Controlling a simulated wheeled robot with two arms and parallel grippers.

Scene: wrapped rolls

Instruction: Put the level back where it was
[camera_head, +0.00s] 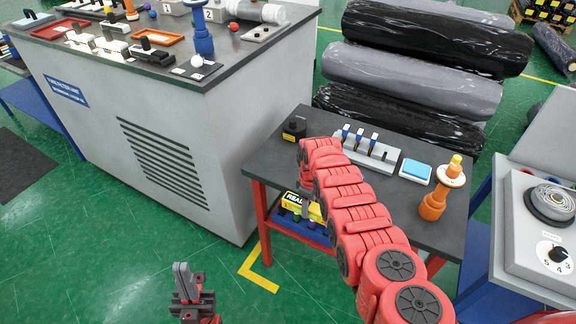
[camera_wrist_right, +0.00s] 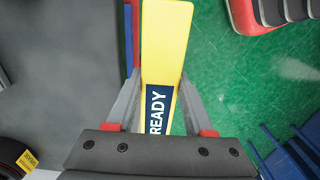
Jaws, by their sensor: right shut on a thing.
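My right gripper (camera_wrist_right: 158,90) is shut on the yellow level (camera_wrist_right: 165,40), which has a dark label reading READY. The fingers press on both sides of it, and its far end points away from the wrist. In the head view the level (camera_head: 317,212) shows below the front edge of the small dark table, at the end of my red right arm, partly hidden by the gripper (camera_head: 306,206). My left gripper (camera_head: 187,278) is low over the green floor at the bottom, away from the level; its jaw opening does not show clearly.
A blue lower shelf (camera_head: 318,236) holds small items. A large grey cabinet (camera_head: 150,150) stands left; wrapped rolls (camera_head: 410,80) lie behind.

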